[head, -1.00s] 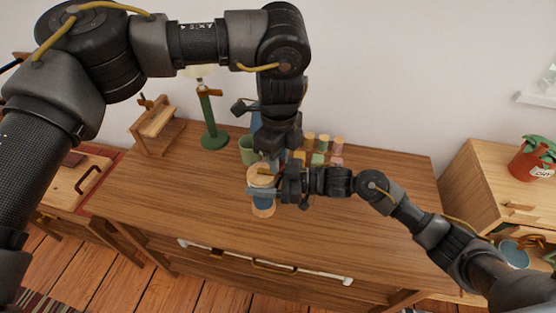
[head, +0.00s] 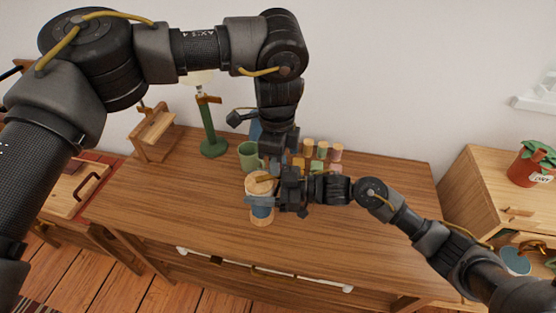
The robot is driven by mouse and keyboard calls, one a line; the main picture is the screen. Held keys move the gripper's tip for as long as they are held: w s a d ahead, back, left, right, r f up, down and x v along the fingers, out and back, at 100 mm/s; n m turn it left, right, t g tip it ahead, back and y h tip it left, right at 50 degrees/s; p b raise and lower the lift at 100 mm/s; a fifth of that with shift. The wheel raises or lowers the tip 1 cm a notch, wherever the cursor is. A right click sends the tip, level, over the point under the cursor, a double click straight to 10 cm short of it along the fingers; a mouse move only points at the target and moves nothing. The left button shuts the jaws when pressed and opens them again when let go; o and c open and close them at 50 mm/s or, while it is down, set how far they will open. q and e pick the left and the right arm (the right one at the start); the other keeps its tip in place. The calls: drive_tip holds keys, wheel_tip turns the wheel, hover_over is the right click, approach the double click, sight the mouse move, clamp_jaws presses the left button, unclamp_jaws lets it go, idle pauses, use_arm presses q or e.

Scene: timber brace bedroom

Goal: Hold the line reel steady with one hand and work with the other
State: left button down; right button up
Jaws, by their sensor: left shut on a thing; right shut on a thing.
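The line reel (head: 261,219) stands upright near the middle of the wooden desk, with pale wooden ends and blue line around its middle. A small wooden crank piece (head: 263,180) shows on its top. My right gripper (head: 262,201) comes in from the right and is shut on the reel's side. My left gripper (head: 274,166) points down from above at the reel's top, just behind my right gripper. It is shut on what seems to be the reel's crank; its fingertips are mostly hidden.
A green mug (head: 249,156) stands close behind the reel. Several small coloured spools (head: 322,153) stand behind my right gripper. A green lamp (head: 211,130) and a wooden stand (head: 153,132) are at the back left. The desk's front and left top (head: 180,205) is clear.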

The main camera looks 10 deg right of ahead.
drive_tip(key=shift+w+d, duration=0.1)
drive_tip(key=shift+w, duration=0.05)
idle(0.4)
use_arm(q)
drive_tip(key=c, duration=1.2)
unclamp_jaws()
drive_tip(key=shift+r, duration=0.1)
wheel_tip(320, 180, up, 12)
use_arm(e)
drive_tip(key=o, duration=1.2)
drive_tip(key=shift+o, duration=0.2)
